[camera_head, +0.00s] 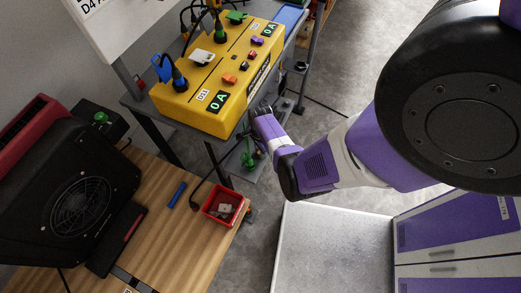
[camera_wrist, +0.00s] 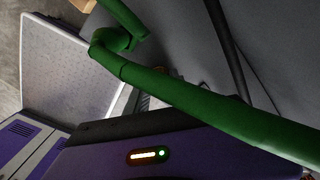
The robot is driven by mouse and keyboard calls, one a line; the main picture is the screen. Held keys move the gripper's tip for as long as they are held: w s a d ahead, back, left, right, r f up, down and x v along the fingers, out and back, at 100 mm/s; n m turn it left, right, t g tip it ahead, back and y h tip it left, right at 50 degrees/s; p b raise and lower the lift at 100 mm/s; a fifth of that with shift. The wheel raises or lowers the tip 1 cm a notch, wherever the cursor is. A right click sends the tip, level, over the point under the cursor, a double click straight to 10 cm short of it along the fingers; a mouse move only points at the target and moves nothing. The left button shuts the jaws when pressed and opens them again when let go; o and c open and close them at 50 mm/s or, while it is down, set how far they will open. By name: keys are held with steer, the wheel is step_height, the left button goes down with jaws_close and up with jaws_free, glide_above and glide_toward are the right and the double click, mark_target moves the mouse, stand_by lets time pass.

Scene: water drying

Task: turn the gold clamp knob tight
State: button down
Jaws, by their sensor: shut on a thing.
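I cannot make out a gold clamp knob in either view. My gripper (camera_head: 262,113) is at the front right edge of the bench, just below the yellow power box (camera_head: 197,112). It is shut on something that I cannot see. Below it hangs a green clamp-like part (camera_head: 248,157). In the wrist view a thick green bar (camera_wrist: 215,102) crosses close in front of the camera and hides the fingertips. A bent green piece (camera_wrist: 112,40) shows at its upper left end. The purple gripper body with a lit strip fills the bottom of that view.
The yellow box carries cables, coloured switches and two "0 A" displays. A wooden table (camera_head: 165,232) at lower left holds a red bin (camera_head: 222,207), a blue stick (camera_head: 177,194) and a black fan unit (camera_head: 75,200). A dark cable hangs beside the bench. Grey floor (camera_head: 335,70) is free beyond it.

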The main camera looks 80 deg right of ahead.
steer(key=m, duration=0.4)
steer(key=shift+m, duration=0.3)
steer(key=m+p, duration=0.1)
steer(key=m, duration=0.9)
steer(key=shift+m, duration=0.4)
steer(key=m, duration=0.4)
steer(key=shift+p, duration=0.4)
steer(key=c, duration=1.1)
jaws_free()
